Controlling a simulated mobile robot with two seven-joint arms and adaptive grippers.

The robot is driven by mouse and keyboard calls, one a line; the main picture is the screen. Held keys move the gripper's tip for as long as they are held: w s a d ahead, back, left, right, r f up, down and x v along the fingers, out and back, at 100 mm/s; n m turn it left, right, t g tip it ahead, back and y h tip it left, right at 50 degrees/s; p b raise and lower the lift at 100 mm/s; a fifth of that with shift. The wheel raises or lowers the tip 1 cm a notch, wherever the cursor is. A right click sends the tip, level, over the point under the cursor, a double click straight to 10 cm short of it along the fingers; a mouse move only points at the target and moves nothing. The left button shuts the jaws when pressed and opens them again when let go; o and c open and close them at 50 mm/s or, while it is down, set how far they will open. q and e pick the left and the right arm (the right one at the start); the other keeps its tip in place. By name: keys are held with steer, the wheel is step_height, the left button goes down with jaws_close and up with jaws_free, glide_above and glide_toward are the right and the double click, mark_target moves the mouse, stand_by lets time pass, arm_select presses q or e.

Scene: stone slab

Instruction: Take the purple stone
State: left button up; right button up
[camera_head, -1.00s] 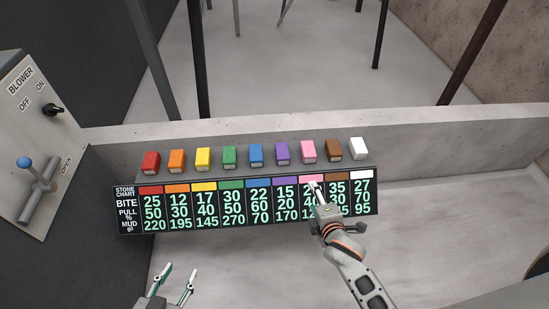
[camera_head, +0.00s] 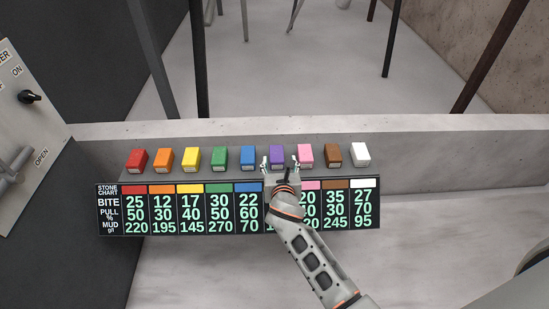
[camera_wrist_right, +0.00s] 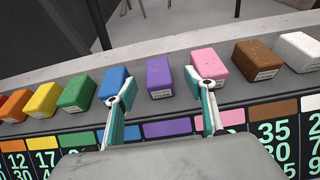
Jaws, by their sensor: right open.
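The purple stone (camera_head: 277,155) is a small block in the row on the slab ledge, between the blue stone (camera_head: 249,156) and the pink stone (camera_head: 305,154). My right gripper (camera_head: 280,162) is open just in front of it, with one finger toward each side. In the right wrist view the purple stone (camera_wrist_right: 159,77) stands beyond and between the open fingertips (camera_wrist_right: 160,85), with nothing held. The left fingertip shows close to the blue stone (camera_wrist_right: 115,82) and the right one close to the pink stone (camera_wrist_right: 209,66). My left gripper is out of view.
Red (camera_head: 137,158), orange, yellow, green, brown (camera_head: 333,154) and white (camera_head: 360,153) stones stand along the same ledge. The stone chart (camera_head: 150,211) hangs below them. A blower panel (camera_head: 25,110) with a switch and lever is at the left.

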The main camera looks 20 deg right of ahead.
mark_target(277, 156)
steer(key=shift+w+f+b, duration=0.35)
steer(key=shift+w+f, duration=0.25)
steer(key=shift+f, duration=0.15)
steer(key=b+x, duration=0.1)
steer(key=x, duration=0.2)
steer(key=shift+a+f+b, duration=0.15)
steer(key=shift+f+b, duration=0.2)
steer(key=shift+f, duration=0.05)
steer(key=shift+w, duration=0.4)
steer(key=shift+w+r, duration=0.2)
steer(key=shift+r, duration=0.05)
arm_select(q)
steer(key=shift+w+d, duration=0.2)
steer(key=shift+d, duration=0.45)
arm_select(e)
steer(key=c, duration=1.4)
